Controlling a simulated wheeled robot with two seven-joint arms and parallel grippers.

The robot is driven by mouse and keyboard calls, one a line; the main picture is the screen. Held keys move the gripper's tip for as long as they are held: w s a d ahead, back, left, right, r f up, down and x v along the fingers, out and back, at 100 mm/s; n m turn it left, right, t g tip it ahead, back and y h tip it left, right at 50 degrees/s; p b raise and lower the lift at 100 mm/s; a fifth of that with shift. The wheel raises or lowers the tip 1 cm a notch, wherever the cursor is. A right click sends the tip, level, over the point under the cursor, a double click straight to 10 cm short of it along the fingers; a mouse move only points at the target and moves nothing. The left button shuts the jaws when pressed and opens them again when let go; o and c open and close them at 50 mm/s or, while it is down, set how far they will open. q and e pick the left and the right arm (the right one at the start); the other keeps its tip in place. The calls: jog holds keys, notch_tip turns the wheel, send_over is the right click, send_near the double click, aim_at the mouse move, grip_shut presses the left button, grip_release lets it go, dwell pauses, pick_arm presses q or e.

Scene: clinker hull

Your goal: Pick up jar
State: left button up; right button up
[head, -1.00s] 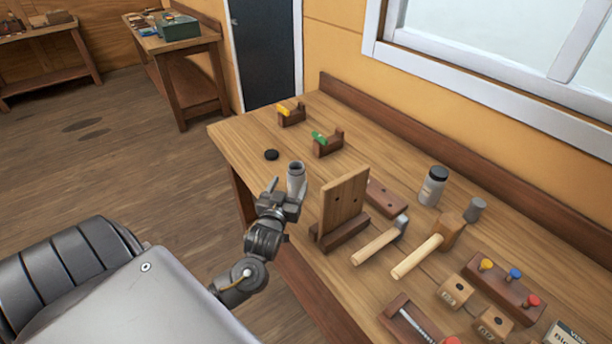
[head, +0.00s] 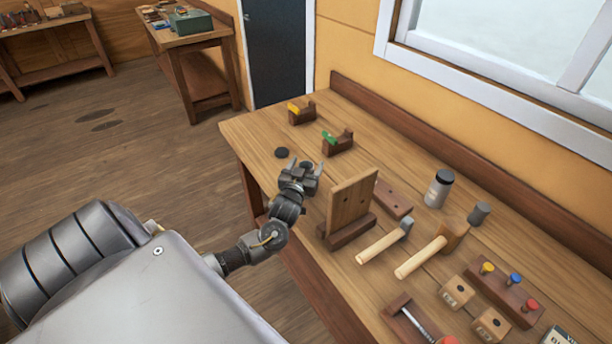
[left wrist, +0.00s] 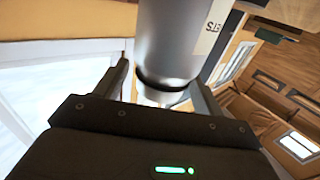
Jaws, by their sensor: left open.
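A grey metallic jar (left wrist: 180,45) with a pale label and a dark band fills the upper middle of the left wrist view. My left gripper (head: 303,170) is at the near left edge of the bench, with its fingers pointing away. In the left wrist view the two fingers of the open gripper (left wrist: 160,78) stand on either side of the jar. I cannot tell whether either finger touches it. In the head view the gripper hides most or all of this jar. My right gripper is not in view.
An upright wooden board (head: 350,205) stands on the bench (head: 395,140) just right of my gripper. A black disc (head: 282,153) lies beyond the gripper. Farther right are a black-lidded jar (head: 438,190), a grey cylinder (head: 479,214), mallets and wooden blocks.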

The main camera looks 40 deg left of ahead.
pick_arm(q)
jog(key=shift+x, duration=0.9)
jog(key=shift+s, duration=0.1)
jog(key=shift+c, duration=1.4)
jog(key=c, duration=1.1)
